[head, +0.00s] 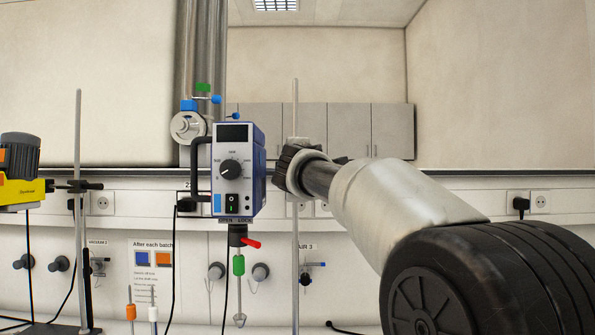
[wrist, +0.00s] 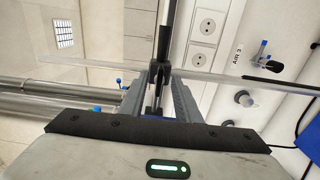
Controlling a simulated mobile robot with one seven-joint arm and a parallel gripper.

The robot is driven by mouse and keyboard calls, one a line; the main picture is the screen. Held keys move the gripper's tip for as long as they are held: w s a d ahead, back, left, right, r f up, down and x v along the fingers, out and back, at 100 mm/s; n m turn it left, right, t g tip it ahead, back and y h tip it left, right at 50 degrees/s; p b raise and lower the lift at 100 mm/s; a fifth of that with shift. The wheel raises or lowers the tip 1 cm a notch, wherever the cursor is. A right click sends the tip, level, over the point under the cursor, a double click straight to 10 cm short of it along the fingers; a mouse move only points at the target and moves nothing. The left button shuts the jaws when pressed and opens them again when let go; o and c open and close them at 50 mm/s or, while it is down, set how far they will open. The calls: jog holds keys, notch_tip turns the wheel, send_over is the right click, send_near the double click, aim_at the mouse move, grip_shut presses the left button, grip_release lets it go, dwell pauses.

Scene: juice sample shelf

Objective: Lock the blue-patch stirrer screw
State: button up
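The stirrer (head: 240,165) is a dark blue box with a pale front, a dial, a switch and a small blue patch (head: 217,203) at its lower left. Below its OPEN/LOCK label, a red lever (head: 250,243) sticks out to the right from a black collar. My gripper (head: 290,168) is right of the stirrer, at the stand rod (head: 295,240), apart from the lever. In the wrist view, my gripper's (wrist: 158,92) grey fingers flank narrow dark parts; whether they grip them is unclear. The lever is not identifiable there.
Below the stirrer hangs a thin shaft with a green sleeve (head: 238,265). Hooks, valves and sockets line the back wall. The space around the lever looks clear.

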jog(key=s+b, duration=0.3)
jog(key=s, duration=1.4)
jog(key=shift+s, duration=0.15)
jog(key=s+d+f+m+g+h, duration=0.1)
jog(key=s+d+f+m+g, duration=0.1)
jog(key=s+d+f+m, duration=0.3)
jog(key=s+d+f+m+g+h, duration=0.1)
jog(key=d+f+g, duration=0.1)
jog(key=d+f, duration=0.35)
jog(key=s+d+f+m+g+h, duration=0.1)
jog(key=s+d+f+m+g, duration=0.2)
jog(key=f, duration=0.5)
jog(key=s+d+f+m+g+y, duration=0.1)
jog(key=s+f+m+g+y, duration=0.4)
jog(key=s+f, duration=1.45)
notch_tip(320, 180, up, 19)
jog(key=m+h+p, duration=0.2)
jog(key=m+p, duration=0.1)
jog(key=p, duration=1.8)
jog(key=shift+a+f+m, duration=0.15)
jog(key=shift+m, duration=0.25)
